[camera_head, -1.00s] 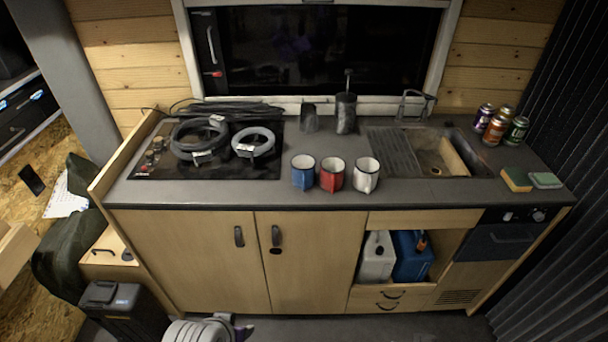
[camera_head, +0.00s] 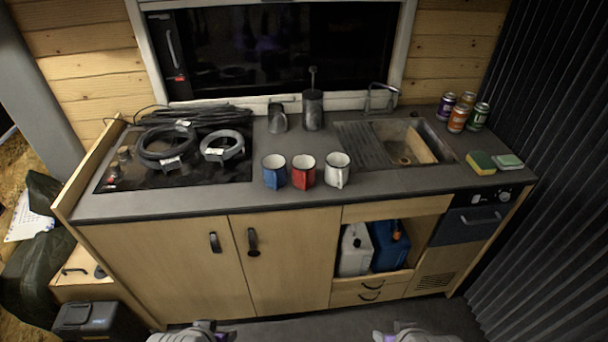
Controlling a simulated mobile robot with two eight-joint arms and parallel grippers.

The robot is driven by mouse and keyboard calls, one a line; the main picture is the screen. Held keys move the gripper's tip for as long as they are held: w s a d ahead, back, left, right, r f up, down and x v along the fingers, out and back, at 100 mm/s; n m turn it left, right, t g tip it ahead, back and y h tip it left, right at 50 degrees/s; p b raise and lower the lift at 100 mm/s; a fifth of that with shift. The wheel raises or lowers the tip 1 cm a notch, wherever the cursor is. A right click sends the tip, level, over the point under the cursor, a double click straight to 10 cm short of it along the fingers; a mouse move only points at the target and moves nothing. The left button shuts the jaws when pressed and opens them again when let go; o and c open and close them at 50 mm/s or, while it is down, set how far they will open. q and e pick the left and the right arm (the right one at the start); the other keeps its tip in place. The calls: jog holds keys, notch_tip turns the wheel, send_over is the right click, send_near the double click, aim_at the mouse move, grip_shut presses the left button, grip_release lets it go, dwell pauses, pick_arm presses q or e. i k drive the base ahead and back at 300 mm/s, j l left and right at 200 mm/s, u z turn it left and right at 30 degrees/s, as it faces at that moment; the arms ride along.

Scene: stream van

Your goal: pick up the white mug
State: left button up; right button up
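The white mug (camera_head: 337,170) stands upright on the grey counter, near its front edge. It is the rightmost of three mugs in a row, with its handle toward the front. The red mug (camera_head: 304,171) and the blue mug (camera_head: 274,172) stand to its left. My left gripper (camera_head: 207,333) and my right gripper (camera_head: 408,335) show only in part at the bottom edge of the picture. Both are low in front of the cabinet, well apart from the mugs. Their fingers cannot be made out.
The sink (camera_head: 405,143) lies behind and right of the mugs. A hob (camera_head: 125,180) with coiled hoses (camera_head: 165,148) is at left. A dark canister (camera_head: 313,110) stands behind the mugs. Cans (camera_head: 458,118) and sponges (camera_head: 482,163) sit at right. Counter around the mugs is clear.

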aim_at(337, 163)
jog(key=i+l+u, duration=0.1)
jog(key=l+u, duration=0.2)
jog(key=u, duration=0.15)
jog(key=l+u, duration=0.7)
jog(key=u, duration=0.15)
